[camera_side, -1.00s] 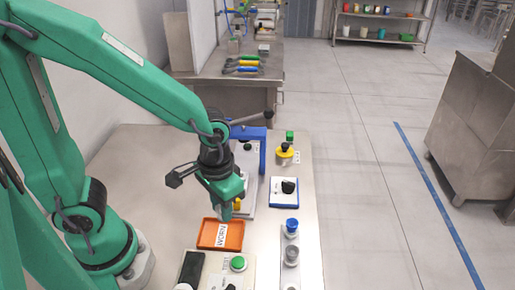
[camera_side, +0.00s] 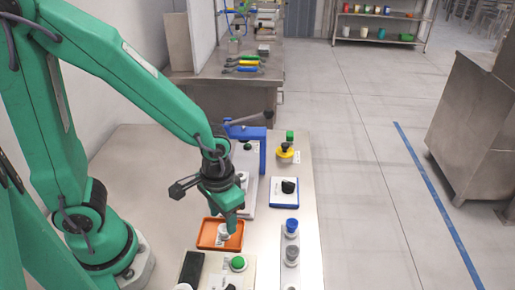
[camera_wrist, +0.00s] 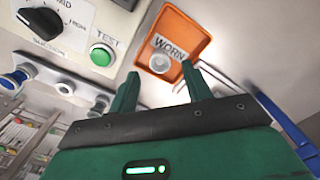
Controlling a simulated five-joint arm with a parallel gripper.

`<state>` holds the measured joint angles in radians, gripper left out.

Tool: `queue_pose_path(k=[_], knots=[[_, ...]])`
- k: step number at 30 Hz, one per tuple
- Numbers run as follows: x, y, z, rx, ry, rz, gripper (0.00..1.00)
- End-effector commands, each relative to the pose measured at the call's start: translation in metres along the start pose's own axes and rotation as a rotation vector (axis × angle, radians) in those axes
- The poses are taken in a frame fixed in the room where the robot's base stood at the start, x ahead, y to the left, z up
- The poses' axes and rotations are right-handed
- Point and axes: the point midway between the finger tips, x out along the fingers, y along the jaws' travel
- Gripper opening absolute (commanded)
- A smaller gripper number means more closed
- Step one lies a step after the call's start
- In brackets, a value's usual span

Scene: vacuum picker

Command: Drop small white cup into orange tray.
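The orange tray (camera_side: 204,236) lies on the bench under my gripper, with a white label marked WORN inside. It also shows in the wrist view (camera_wrist: 184,22). The small white cup (camera_wrist: 160,63) appears in the wrist view as a small pale round thing beside the label, within the tray's outline. In the side view it seems to be the pale shape (camera_side: 222,229) below my fingers. My gripper (camera_wrist: 162,70) is open, its two green fingers apart with gaps on both sides of the cup. In the side view my gripper (camera_side: 230,226) points down over the tray's right part.
A control box with a green TEST button (camera_wrist: 103,54) and a black knob (camera_wrist: 40,20) stands close to the tray. A row of cup stations (camera_side: 291,240) is to the right. A blue frame (camera_side: 254,133) stands behind. Bare bench lies left of the tray.

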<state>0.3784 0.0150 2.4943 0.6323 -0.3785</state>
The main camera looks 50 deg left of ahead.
Motion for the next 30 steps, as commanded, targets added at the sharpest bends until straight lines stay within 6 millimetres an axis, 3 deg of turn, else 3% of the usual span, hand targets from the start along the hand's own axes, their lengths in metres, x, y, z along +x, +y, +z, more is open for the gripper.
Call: queue_pose_path(k=[14,30], knots=[[-0.011,0.000,-0.001,0.000,0.003,0.001,0.49],[-0.067,0.000,-0.001,0.000,0.003,0.001,0.49]])
